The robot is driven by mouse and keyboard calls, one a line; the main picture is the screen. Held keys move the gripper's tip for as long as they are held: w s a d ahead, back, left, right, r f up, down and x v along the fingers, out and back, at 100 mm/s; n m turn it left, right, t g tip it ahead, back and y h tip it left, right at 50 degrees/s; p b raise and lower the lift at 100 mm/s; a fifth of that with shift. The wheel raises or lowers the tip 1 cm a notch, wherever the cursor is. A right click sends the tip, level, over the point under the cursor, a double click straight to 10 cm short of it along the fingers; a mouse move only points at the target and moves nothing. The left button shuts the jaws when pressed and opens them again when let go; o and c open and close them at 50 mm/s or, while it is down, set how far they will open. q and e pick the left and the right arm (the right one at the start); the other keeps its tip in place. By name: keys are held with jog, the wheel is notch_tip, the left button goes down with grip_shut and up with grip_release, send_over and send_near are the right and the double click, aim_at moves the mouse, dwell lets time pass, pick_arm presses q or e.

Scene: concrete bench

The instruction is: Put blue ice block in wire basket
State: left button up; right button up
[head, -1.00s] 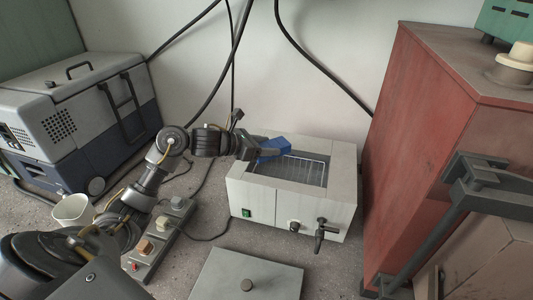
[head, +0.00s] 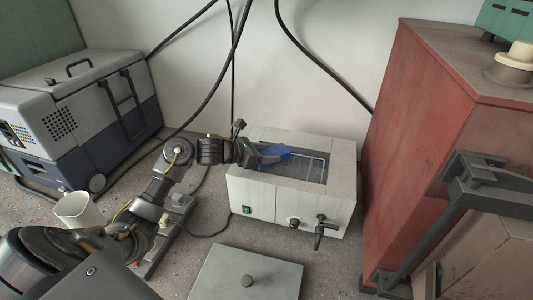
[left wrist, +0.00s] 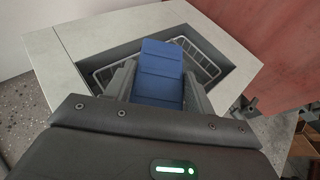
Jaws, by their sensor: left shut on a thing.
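The blue ice block (head: 274,153) is held at the left side of the opening of a pale grey box-shaped bath. In the left wrist view the block (left wrist: 158,75) stands out between the two fingers, over the basket. My left gripper (head: 264,156) is shut on it; the gripper also shows in the left wrist view (left wrist: 156,88). The wire basket (head: 309,167) sits inside the bath's opening; its wire rim shows on both sides of the block in the left wrist view (left wrist: 203,62). The block hides the basket's middle. My right gripper is not in view.
The bath (head: 283,205) has a tap and a green switch on its front. A flat lid (head: 246,275) with a knob lies in front. A red cabinet (head: 415,130) stands close at right, a cool box (head: 75,115) at left. A white cup (head: 78,211) is near my left arm.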

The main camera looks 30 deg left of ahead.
pick_arm(q)
jog(key=shift+f+b, duration=0.35)
jog(key=shift+b, duration=0.15)
jog(key=o, duration=1.1)
jog(key=shift+r+p, duration=0.7)
jog(key=shift+p, duration=0.25)
jog(key=shift+s+a+r, duration=0.15)
jog(key=b+v, duration=0.2)
jog(key=v, duration=0.8)
jog(key=shift+s+a, duration=0.1)
jog(key=shift+s+a+r, duration=0.25)
jog(key=shift+s, duration=0.3)
